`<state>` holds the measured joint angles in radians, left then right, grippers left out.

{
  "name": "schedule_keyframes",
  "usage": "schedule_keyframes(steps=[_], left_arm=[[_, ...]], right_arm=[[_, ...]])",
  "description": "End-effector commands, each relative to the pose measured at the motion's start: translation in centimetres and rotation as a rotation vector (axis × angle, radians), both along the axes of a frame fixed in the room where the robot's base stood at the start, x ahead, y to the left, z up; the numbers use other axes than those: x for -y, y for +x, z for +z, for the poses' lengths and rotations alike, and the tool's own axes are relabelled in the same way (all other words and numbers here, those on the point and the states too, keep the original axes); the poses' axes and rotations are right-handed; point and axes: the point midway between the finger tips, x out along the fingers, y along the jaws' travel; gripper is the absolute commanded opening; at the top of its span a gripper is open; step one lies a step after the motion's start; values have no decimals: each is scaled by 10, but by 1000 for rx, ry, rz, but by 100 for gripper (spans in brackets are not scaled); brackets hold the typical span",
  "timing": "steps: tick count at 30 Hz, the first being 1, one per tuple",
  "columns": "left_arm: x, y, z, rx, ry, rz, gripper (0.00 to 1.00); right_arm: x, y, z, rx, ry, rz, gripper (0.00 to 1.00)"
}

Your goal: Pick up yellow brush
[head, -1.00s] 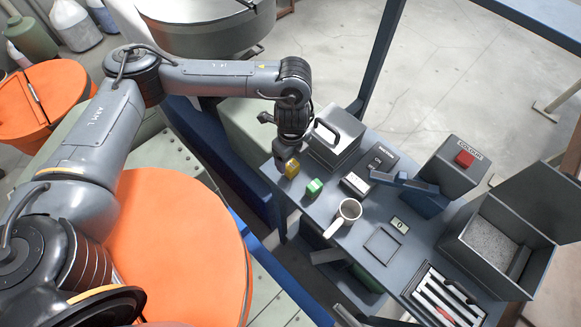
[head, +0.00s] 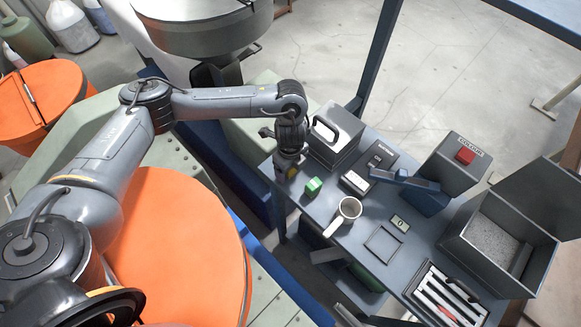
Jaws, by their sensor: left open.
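The yellow brush (head: 292,171) stands at the far left corner of the grey table, just left of a green brush-like block (head: 313,187). Only a small yellow patch of it shows; my left gripper hides the rest. My left gripper (head: 287,172) comes down from above over the yellow brush, with its fingers at or around it. It is open. I cannot tell whether the fingers touch the brush. My right gripper does not show.
A grey box with a handle (head: 334,140) stands close behind the gripper.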

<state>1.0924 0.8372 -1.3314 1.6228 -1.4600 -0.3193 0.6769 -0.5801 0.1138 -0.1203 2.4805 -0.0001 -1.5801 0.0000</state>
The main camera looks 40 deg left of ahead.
Motion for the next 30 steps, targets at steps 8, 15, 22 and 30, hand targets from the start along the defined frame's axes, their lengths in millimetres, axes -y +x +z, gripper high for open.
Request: schedule_keyframes(steps=[8, 15, 22, 30], left_arm=[[0, 0, 0, 1, 0, 0, 66], [0, 0, 0, 1, 0, 0, 29], [0, 0, 1, 1, 0, 0, 20], [0, 1, 9, 3, 0, -1, 20]], right_arm=[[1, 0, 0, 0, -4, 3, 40], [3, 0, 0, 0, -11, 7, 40], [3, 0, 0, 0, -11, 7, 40], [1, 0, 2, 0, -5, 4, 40]])
